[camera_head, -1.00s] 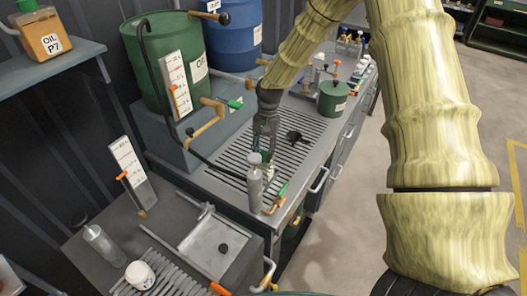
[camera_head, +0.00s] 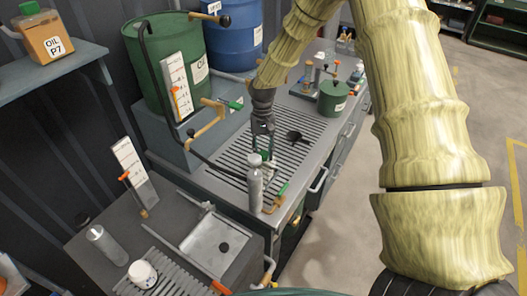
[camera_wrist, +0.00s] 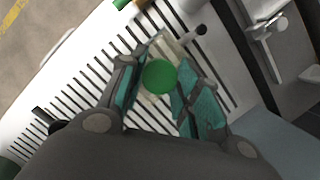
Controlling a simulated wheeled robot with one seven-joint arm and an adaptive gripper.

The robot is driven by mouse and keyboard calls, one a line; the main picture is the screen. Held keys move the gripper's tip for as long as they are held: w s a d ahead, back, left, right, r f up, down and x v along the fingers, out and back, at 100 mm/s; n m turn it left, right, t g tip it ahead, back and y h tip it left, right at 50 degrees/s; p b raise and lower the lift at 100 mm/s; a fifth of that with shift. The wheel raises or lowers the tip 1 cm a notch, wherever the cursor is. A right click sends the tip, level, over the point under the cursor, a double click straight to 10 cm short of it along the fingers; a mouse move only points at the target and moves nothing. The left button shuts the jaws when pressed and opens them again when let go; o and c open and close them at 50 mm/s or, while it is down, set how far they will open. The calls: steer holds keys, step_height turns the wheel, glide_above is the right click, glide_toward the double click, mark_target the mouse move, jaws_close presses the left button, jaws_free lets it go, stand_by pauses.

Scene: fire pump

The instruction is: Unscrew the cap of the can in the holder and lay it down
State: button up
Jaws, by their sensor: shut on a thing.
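A round green cap (camera_wrist: 160,77) sits between the two teal-padded fingers of my gripper (camera_wrist: 157,88) in the wrist view, and the fingers are closed on its sides. A pale, squarish body (camera_wrist: 168,47) shows beneath and beyond the cap; I cannot tell whether the cap still touches it. In the head view my gripper (camera_head: 262,151) points down over the slatted grate, with a bit of green (camera_head: 265,156) at its fingertips. A grey bottle (camera_head: 255,186) stands upright in front and hides most of what is below the fingers.
The slatted grate (camera_head: 232,160) has bare room left of my gripper. A black pan-like piece (camera_head: 294,136) lies to its right. A green drum (camera_head: 165,60) and a green pot (camera_head: 333,97) stand farther back.

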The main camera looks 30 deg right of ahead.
mark_target(264, 153)
steer(key=shift+r+p, duration=0.95)
steer(key=shift+r, duration=0.45)
steer(key=shift+r+p, duration=0.9)
steer(key=shift+r, duration=1)
steer(key=shift+f, duration=0.1)
